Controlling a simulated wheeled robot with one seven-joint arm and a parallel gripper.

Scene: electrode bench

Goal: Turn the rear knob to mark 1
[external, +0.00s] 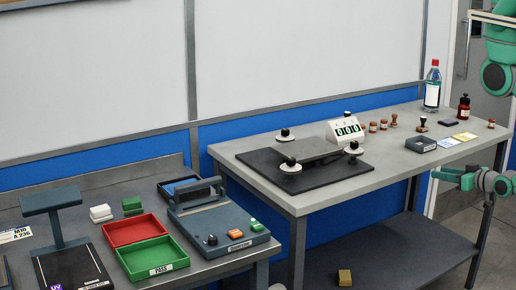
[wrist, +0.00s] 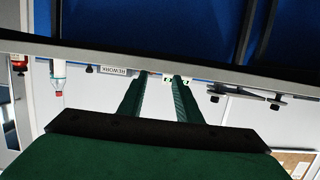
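A black board (external: 334,172) lies on the right bench. It carries several dark knobs on white round dials: a rear knob (external: 285,133), a front-left knob (external: 291,164) and a right knob (external: 353,147). Their marks are too small to read. My gripper (external: 437,173) is at the right bench's front edge, well right of the knobs. In the wrist view, my gripper (wrist: 158,77) has its two green fingers apart with nothing between them. That view looks upside down along the bench edge.
The left bench holds a dark device (external: 215,225), a red tray (external: 136,229) and a green tray (external: 154,258). The bench between board and grey tray is clear.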

